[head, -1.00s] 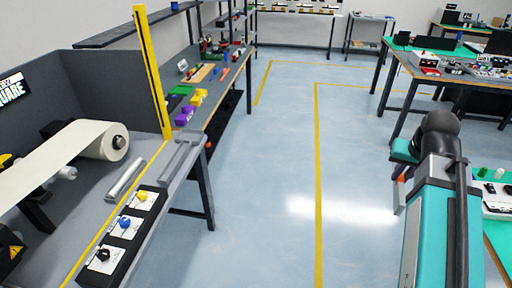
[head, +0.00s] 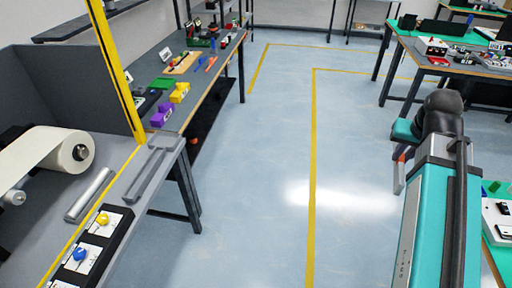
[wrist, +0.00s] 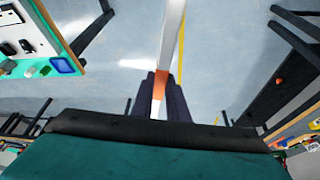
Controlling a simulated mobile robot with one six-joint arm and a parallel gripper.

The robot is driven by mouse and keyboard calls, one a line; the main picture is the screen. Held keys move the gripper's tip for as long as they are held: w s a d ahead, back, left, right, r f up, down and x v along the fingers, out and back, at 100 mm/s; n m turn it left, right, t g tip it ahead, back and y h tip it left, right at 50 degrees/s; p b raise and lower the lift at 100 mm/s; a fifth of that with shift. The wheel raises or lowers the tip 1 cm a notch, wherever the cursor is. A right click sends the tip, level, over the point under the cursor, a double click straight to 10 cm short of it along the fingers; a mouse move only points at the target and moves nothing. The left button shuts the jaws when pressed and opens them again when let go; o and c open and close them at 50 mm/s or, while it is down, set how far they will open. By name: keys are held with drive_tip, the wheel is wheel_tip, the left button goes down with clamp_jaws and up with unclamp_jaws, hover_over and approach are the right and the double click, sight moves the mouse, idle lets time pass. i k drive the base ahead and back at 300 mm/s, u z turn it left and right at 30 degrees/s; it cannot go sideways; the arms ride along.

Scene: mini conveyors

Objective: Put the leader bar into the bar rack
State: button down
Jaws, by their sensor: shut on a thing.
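My gripper (wrist: 160,98) is shut on the leader bar (wrist: 173,30), a long pale grey bar. An orange piece (wrist: 160,84) shows between the dark fingers. The bar points away from my gripper, over the open floor. In the head view my gripper is at the right, partly hidden by my arm, with a short grey length of the bar (head: 398,178) below it. A grey frame with two rails (head: 150,172) lies at the near bench's right end, far from my gripper. It may be the bar rack, but I cannot tell for sure.
The near bench holds a silver roller (head: 90,195), a paper roll (head: 72,150) and a black knob panel (head: 92,248). A yellow post (head: 112,65) stands at its back. A workbench (head: 493,62) is at the right. The floor (head: 255,190) between is clear.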

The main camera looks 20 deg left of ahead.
sight(146, 172)
drive_tip(key=i, duration=2.2)
drive_tip(key=z, duration=0.6)
drive_tip(key=k, duration=0.1)
drive_tip(key=u, duration=2.95)
